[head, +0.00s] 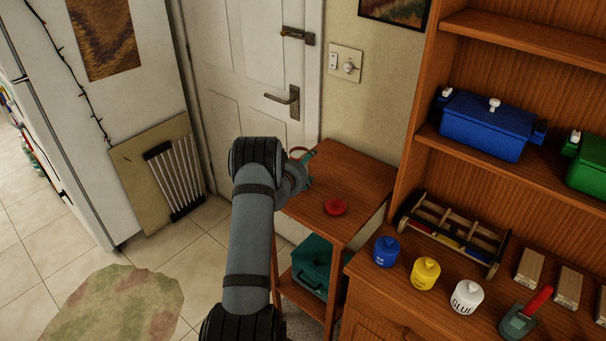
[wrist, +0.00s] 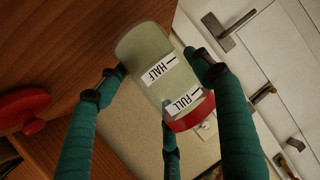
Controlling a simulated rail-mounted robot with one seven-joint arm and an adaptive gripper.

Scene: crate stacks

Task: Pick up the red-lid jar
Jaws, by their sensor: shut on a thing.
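The jar (wrist: 150,62) is a pale, see-through cylinder with "HALF" and "FULL" labels and a red band (wrist: 192,112) at its "FULL" end. My gripper (wrist: 150,85) has teal fingers on both sides of the jar and is shut on it. In the head view my gripper (head: 306,160) is at the far left end of the small side table, with a bit of red rim beside it; my arm hides most of the jar. A red knobbed lid (head: 336,206) lies apart on the side table; it also shows in the wrist view (wrist: 22,108).
The side table (head: 358,178) is otherwise clear on top, with a teal box (head: 312,262) below. Blue (head: 386,251), yellow (head: 425,273) and white "GLUE" (head: 466,297) jars stand on the cabinet at right. The door (head: 245,60) and wall are close behind.

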